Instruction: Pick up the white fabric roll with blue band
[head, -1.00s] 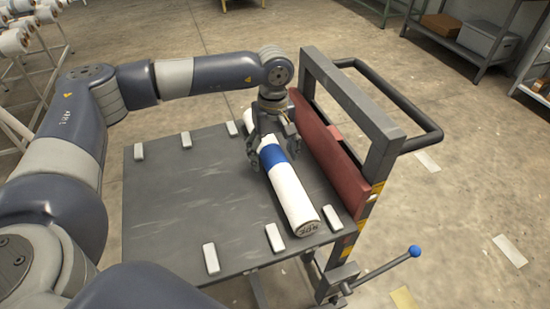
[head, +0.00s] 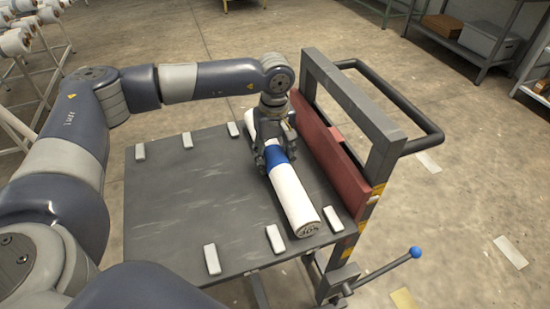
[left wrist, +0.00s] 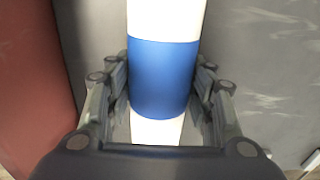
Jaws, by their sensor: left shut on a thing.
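The white fabric roll with blue band (head: 292,197) lies on the dark grey cart top (head: 190,210), alongside the red padded back. Its blue band (head: 275,154) is near its middle. My left gripper (head: 277,162) comes down from above and is shut on the roll at the blue band. In the left wrist view the roll's blue band (left wrist: 163,78) runs between the fingers of my left gripper (left wrist: 163,105), one set on each side. I cannot tell whether the roll is clear of the cart top. My right gripper is not in view.
Several small white blocks (head: 211,259) line the cart top's edges. A red panel (head: 335,150) and a dark frame with a handle (head: 420,140) stand at the right. A blue-knobbed lever (head: 414,252) sticks out at lower right. Shelves (head: 480,45) stand behind.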

